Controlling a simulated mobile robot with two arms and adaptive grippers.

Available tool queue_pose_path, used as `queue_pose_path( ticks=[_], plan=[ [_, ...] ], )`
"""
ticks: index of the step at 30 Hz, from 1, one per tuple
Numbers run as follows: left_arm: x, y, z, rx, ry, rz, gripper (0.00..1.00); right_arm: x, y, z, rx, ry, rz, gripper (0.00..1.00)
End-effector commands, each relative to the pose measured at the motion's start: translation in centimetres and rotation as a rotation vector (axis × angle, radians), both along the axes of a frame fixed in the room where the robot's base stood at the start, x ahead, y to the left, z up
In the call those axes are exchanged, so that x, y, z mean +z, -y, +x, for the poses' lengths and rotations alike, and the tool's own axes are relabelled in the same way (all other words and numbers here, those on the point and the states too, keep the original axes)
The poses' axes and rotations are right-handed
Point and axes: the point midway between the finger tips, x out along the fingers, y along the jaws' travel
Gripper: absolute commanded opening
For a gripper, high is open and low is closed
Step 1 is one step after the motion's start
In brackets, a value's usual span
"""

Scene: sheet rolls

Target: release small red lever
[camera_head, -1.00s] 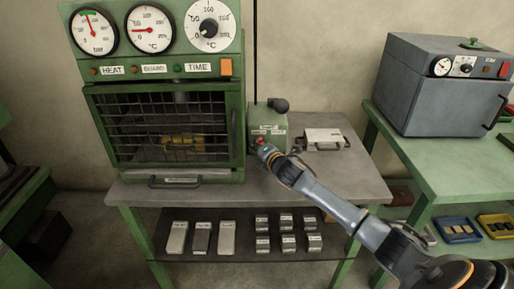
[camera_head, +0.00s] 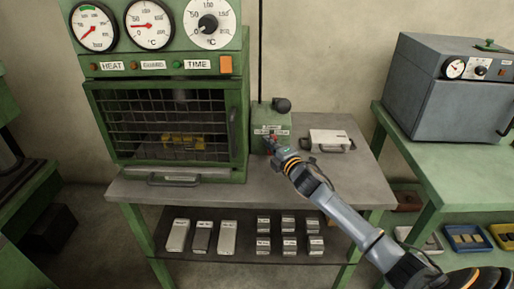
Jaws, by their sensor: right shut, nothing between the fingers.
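The small red lever (camera_head: 272,137) shows as a small red spot on the front of a green box (camera_head: 268,117) beside the press. My right gripper (camera_head: 276,147) is at the front of this box, right at the lever, and is shut with nothing in it. It partly hides the lever, and I cannot tell whether it touches it. My left gripper is not in view.
The green press (camera_head: 165,125) with a mesh guard and dials stands left of the box. Several metal blocks sit on the shelf below. A grey oven (camera_head: 445,95) stands at right.

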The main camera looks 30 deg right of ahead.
Motion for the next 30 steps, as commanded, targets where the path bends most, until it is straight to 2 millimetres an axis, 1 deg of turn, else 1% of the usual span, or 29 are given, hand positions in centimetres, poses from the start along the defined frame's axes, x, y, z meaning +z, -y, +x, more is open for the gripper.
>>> queue_pose_path(
  ticks=[3,9,15,16,30],
  plan=[
    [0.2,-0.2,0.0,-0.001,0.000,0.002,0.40,0.1,0.7,-0.4,-0.001,-0.001,-0.004,0.00],
    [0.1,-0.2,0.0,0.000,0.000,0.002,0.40,-0.1,1.6,-0.9,-0.002,-0.001,-0.004,0.00],
    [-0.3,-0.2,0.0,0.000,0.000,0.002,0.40,-0.4,2.2,-1.4,-0.002,0.067,0.115,0.00],
    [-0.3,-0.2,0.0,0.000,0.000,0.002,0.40,-0.3,2.3,-1.4,-0.002,0.068,0.110,0.00],
    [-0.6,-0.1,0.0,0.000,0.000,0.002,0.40,-0.5,2.9,-1.7,-0.002,0.064,0.105,0.00]
  ],
)
